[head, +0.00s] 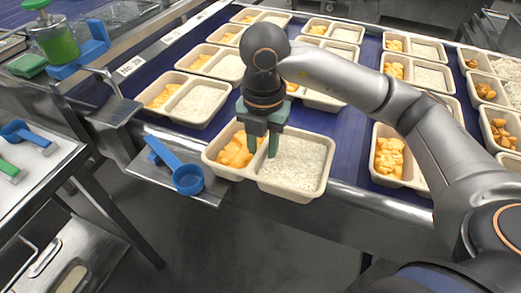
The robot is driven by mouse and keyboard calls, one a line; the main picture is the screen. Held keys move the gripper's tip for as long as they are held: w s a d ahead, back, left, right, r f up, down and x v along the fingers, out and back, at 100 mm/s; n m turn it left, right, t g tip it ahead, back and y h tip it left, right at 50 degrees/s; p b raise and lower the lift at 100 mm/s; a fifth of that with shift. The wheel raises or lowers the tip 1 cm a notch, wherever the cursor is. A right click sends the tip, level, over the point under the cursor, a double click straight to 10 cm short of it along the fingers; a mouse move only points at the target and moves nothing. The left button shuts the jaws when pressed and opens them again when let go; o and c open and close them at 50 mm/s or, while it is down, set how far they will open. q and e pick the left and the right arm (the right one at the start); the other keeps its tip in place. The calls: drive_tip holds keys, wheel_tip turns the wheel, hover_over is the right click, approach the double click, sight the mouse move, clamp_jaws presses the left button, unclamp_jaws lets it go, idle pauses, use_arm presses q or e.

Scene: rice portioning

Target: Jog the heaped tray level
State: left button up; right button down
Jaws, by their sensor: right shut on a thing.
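A beige two-compartment tray (262,188) sits at the near edge of the blue conveyor, its front part over the steel rail. Its left compartment holds orange chunks (237,152) and its right compartment holds white rice (293,160). My right gripper (262,149) points down over the middle of this tray, its greenish fingers at the divider between the compartments. It is shut on the tray, apparently at the divider; the fingertips are partly hidden in the tray. My left gripper is not in view.
A blue scoop (187,178) lies on a small steel shelf (150,172) just left of the tray. Several similar filled trays stand behind and to the right on the blue belt (340,133). A side table (38,165) with blue and green scoops is at the left.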

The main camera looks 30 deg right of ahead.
drive_tip(key=shift+w+d+f+b, duration=0.25)
drive_tip(key=shift+w+d, duration=0.3)
drive_tip(key=shift+d, duration=0.15)
drive_tip(key=shift+w+d+f+b, duration=0.2)
drive_tip(key=shift+w+d, duration=0.3)
drive_tip(key=shift+d, duration=0.25)
drive_tip(key=shift+w+d+f+b, duration=0.25)
drive_tip(key=shift+w+d, duration=0.3)
drive_tip(key=shift+d, duration=0.15)
drive_tip(key=shift+w+d+f, duration=0.1)
drive_tip(key=shift+w+d, duration=0.9)
drive_tip(key=shift+d, duration=0.15)
drive_tip(key=shift+w+d+f+b, duration=0.15)
drive_tip(key=shift+w+d, duration=0.8)
drive_tip(key=shift+d, duration=0.1)
drive_tip(key=shift+w+d+f+b, duration=0.1)
drive_tip(key=shift+w+d+b, duration=0.05)
drive_tip(key=shift+w+d, duration=0.85)
drive_tip(key=shift+s, duration=0.1)
drive_tip(key=shift+f, duration=0.1)
drive_tip(key=shift+a+f, duration=0.1)
drive_tip(key=shift+f, duration=0.4)
drive_tip(key=shift+f, duration=0.1)
drive_tip(key=shift+f+b, duration=0.3)
drive_tip(key=shift+f, duration=0.1)
drive_tip(key=c, duration=0.5)
unclamp_jaws()
